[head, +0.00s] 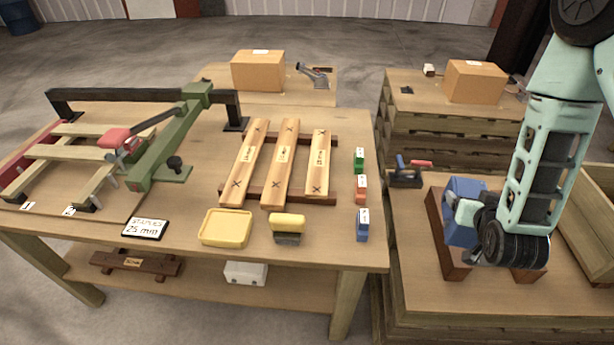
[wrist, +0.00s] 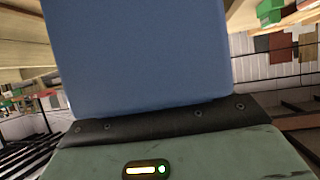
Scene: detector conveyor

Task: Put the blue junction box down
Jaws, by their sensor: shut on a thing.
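The blue junction box (head: 464,187) is at the right in the head view, over or on a pair of red-brown wooden rails (head: 440,238) on the right-hand bench. My gripper (head: 468,212) is shut on it, and my wrist hides part of the box and the rails. I cannot tell whether the box touches the rails. In the wrist view the blue box (wrist: 140,55) fills the upper middle, close against the dark edge of my gripper.
The right bench (head: 415,210) also holds a clamp-like tool with a red handle (head: 410,172) and a wooden crate (head: 585,215). The left table (head: 190,210) carries slats (head: 282,160), a yellow tray (head: 226,228) and small coloured blocks (head: 361,188). A gap separates table and bench.

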